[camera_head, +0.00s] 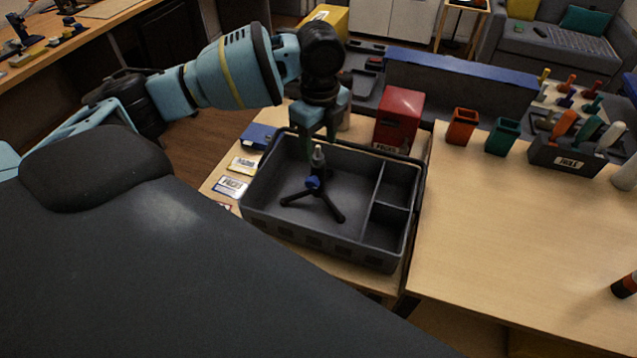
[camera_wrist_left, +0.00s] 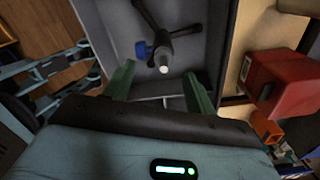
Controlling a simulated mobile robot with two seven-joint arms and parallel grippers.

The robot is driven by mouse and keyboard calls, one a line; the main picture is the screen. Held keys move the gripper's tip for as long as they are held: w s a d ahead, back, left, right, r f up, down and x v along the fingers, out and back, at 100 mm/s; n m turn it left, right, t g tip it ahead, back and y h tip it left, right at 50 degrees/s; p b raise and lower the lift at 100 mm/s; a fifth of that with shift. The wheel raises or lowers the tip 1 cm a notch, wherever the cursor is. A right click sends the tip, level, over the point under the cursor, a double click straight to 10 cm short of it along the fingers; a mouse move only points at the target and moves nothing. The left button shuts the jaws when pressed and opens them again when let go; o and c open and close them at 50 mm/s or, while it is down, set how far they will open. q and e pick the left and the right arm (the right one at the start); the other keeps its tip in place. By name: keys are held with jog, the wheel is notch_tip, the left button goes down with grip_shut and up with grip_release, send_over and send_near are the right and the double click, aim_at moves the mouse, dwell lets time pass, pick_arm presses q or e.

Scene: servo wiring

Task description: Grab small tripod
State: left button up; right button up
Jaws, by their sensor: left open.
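The small tripod (camera_head: 316,190) is black with a blue knob and a pale top tip. It stands upright on spread legs in the large left compartment of the grey tray (camera_head: 312,238). My left gripper (camera_head: 318,143) is above the tray at its far side, pointing down, open and empty. In the left wrist view the tripod (camera_wrist_left: 160,42) lies beyond the two green fingers of the left gripper (camera_wrist_left: 160,85), with its pale tip roughly between them and apart from both. My right gripper is not in view.
A red box (camera_head: 399,116) stands just behind the tray's right side. Orange (camera_head: 462,126) and green (camera_head: 502,136) cups and a tool holder (camera_head: 565,150) stand on the right table. Small labelled packets (camera_head: 231,187) lie left of the tray. The right table's middle is clear.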

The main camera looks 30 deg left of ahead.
aim_at(321, 176)
pick_arm(q)
jog(key=shift+w+a+f, duration=0.1)
jog(key=shift+a+f, duration=0.05)
jog(key=shift+f, duration=1.15)
jog(key=shift+w+a+f, duration=0.1)
jog(key=shift+a+f, duration=0.05)
jog(key=shift+f, duration=1.1)
jog(key=shift+c, duration=0.5)
grip_shut()
